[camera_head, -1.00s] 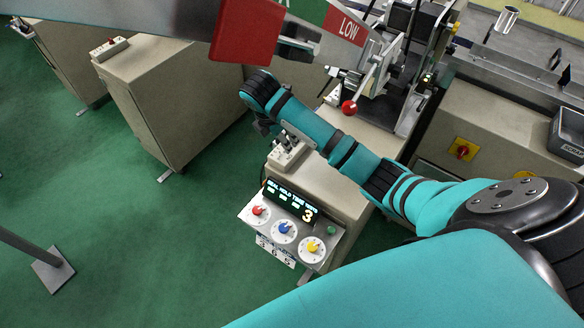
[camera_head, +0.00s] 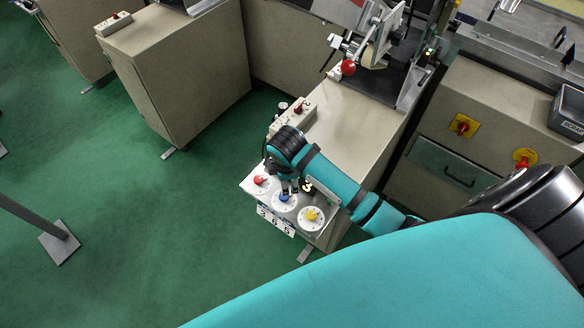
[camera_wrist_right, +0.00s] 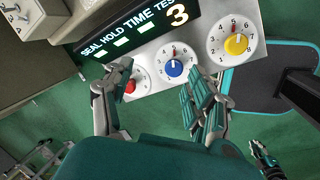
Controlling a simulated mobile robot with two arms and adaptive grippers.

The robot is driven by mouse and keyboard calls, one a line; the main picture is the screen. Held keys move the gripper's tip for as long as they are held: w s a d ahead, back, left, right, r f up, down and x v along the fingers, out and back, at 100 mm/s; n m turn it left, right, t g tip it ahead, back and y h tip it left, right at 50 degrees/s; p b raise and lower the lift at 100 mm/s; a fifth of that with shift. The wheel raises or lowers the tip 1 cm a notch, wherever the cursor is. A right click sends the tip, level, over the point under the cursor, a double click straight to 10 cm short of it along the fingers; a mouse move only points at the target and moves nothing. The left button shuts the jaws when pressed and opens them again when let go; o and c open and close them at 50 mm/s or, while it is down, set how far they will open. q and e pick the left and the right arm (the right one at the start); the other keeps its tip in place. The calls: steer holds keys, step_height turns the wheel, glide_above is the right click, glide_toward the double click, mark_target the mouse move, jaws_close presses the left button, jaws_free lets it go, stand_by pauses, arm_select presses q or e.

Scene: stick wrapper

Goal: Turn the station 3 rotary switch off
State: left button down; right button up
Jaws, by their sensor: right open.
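The dial panel (camera_head: 240,185) sits on the front of a beige cabinet; in the wrist view its display reads SEAL HOLD TIME TEST and a large 3. It carries a red dial (camera_wrist_right: 130,86), a blue dial (camera_wrist_right: 174,67) and a yellow dial (camera_wrist_right: 236,44). My right gripper (camera_head: 288,188) is over the panel, in front of the blue dial. In the right wrist view its open fingers (camera_wrist_right: 158,76) reach either side of the space between red and blue dials, the left finger partly covering the red one. What looks like my left gripper (camera_wrist_right: 262,156) shows small at lower right.
Red rotary switches on yellow plates, a left one (camera_head: 462,125) and a right one (camera_head: 525,158), sit on the beige machine at right. A small switch box (camera_head: 294,120) lies on the cabinet top behind my gripper. Green floor at left is mostly clear.

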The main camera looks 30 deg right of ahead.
steer(key=shift+m, duration=0.8)
steer(key=shift+s+a+f, duration=0.2)
steer(key=shift+s+f, duration=0.1)
steer(key=shift+s, duration=0.3)
steer(key=shift+s+a+f, duration=0.15)
steer(key=shift+s+f, duration=0.2)
steer(key=shift+s, duration=0.25)
steer(key=shift+s+a+f, duration=0.2)
steer(key=shift+s+f, duration=0.1)
steer(key=shift+s, duration=0.3)
